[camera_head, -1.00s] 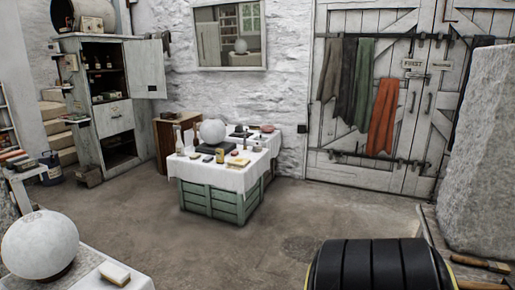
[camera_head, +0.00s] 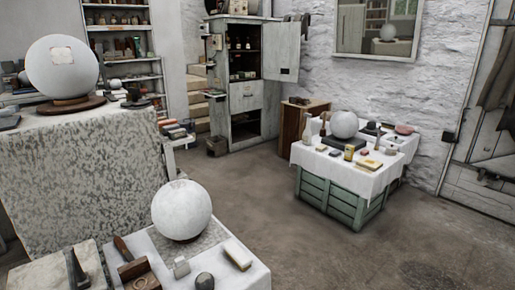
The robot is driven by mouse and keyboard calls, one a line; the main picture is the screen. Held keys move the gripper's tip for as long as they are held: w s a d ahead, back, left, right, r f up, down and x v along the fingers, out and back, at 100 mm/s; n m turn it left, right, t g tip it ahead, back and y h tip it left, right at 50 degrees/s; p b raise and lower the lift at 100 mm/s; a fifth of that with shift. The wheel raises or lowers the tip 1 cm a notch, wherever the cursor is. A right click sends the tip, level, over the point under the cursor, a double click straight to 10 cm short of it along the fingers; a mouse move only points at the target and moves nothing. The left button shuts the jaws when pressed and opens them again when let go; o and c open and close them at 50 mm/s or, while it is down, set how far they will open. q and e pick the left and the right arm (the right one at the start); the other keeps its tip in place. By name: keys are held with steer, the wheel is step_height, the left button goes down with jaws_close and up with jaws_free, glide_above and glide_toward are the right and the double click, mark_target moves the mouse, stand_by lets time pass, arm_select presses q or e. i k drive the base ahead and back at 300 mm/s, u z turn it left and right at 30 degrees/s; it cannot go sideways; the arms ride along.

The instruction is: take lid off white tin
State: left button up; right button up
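I cannot pick out a white tin or its lid for sure. Small items, too small to name with certainty, stand around a white sphere (camera_head: 344,124) on the cloth-covered green crate table (camera_head: 335,199) at the right. Others lie by a nearer white sphere (camera_head: 181,209) on a cloth-covered surface (camera_head: 254,271) at the bottom. A pale block (camera_head: 237,255) and a small dark round thing (camera_head: 205,281) are among them. Neither of my grippers shows.
A large plaster sphere (camera_head: 62,66) sits on a speckled stone block (camera_head: 85,185) at the left. An open grey cabinet (camera_head: 242,100) and shelves (camera_head: 122,28) stand behind. The floor (camera_head: 265,190) between the tables is clear.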

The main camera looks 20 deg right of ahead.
mark_target(391, 152)
steer(key=z, duration=1.3)
steer(key=i, duration=1.25)
steer(key=z, duration=1.05)
steer(key=i, duration=4.05)
steer(key=u, duration=1.05)
steer(key=i, duration=1.25)
steer(key=u, duration=1.4)
